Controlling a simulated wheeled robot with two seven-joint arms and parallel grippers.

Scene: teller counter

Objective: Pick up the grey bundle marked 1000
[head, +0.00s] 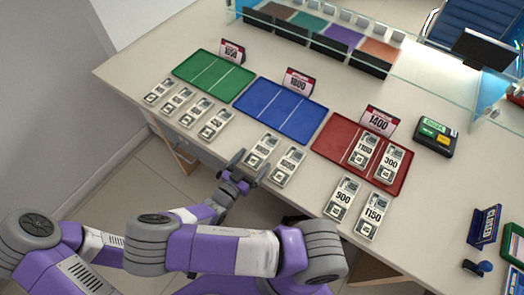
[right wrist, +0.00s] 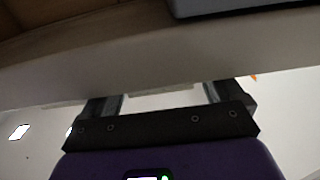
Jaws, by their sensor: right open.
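Several grey bundles with printed labels lie on the counter. Two of them, the middle-left bundle (head: 262,150) and the middle-right bundle (head: 288,166), lie in front of the blue tray; I cannot read their numbers surely, so I cannot tell which bundle is marked 1000. My right gripper (head: 247,166) is open and empty at the counter's front edge, just left of and nearer than the middle-left bundle. In the right wrist view its two fingers (right wrist: 163,96) stand apart, facing the counter edge. My left gripper is not in view.
A green tray (head: 205,77), a blue tray (head: 275,111) and a red tray (head: 335,145) stand with number signs behind them. The red tray holds two bundles; bundles marked 900 (head: 343,197) and 1150 (head: 372,216) lie before it.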

